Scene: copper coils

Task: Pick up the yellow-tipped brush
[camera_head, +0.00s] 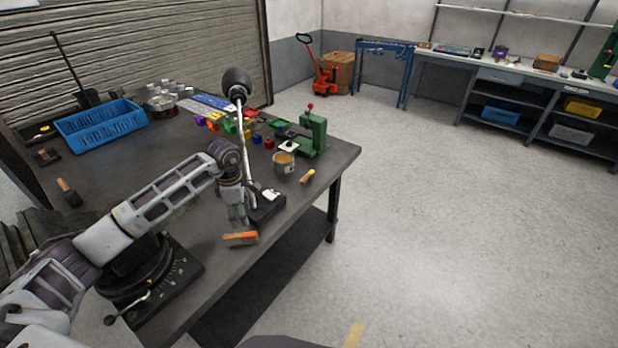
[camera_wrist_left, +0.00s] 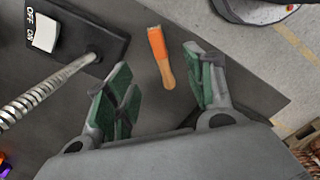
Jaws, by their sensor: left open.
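My left gripper (camera_head: 238,222) points down over the table's front right part. In the left wrist view its fingers (camera_wrist_left: 160,95) are spread apart with nothing between their pads. A short brush (camera_head: 241,238) with an orange part and a wooden part lies just below it. In the wrist view this brush (camera_wrist_left: 161,55) lies ahead of the open fingers, pale orange end away from me. A smaller yellow-ended, brown-handled item (camera_head: 308,176) lies by the table's right edge, apart from the gripper. I cannot tell for sure which of the two is the yellow-tipped brush.
A lamp base (camera_head: 266,212) with a tall pole stands right behind the gripper. A tin (camera_head: 284,163), a green press (camera_head: 314,134) and a blue crate (camera_head: 100,126) are farther back. A dark-headed brush (camera_head: 69,192) lies at left. The table edge is close on the right.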

